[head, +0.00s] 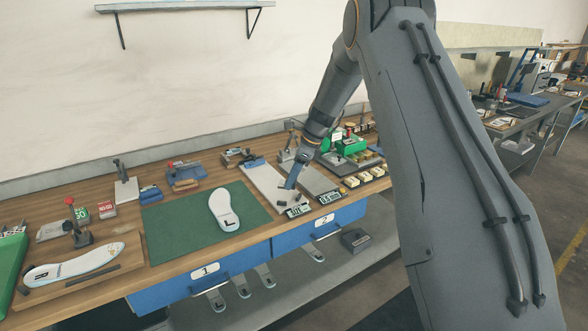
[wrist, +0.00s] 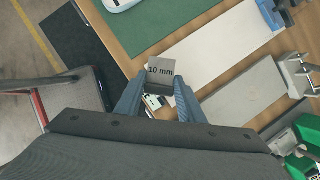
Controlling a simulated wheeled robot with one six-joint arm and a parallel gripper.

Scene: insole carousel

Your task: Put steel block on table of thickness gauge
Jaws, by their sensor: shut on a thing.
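A grey steel block (wrist: 160,74) marked "10 mm" sits between my gripper's (wrist: 160,88) two blue fingers in the wrist view, its labelled face showing. My gripper (head: 289,185) is shut on the block, over the front part of the bench in the head view. Two long plates lie side by side there, a white plate (head: 262,180) and a grey plate (head: 318,181). Each has a small display at its front end; the right display (head: 328,198) seems to read in mm. I cannot tell for sure which unit is the thickness gauge. Whether the block touches anything below is hidden.
A green mat (head: 180,228) with a white insole (head: 224,209) marked L lies left of the plates. Several small blocks (head: 362,177) stand to the right. Blue drawers (head: 205,279) are under the bench edge. Clamps and tools line the back.

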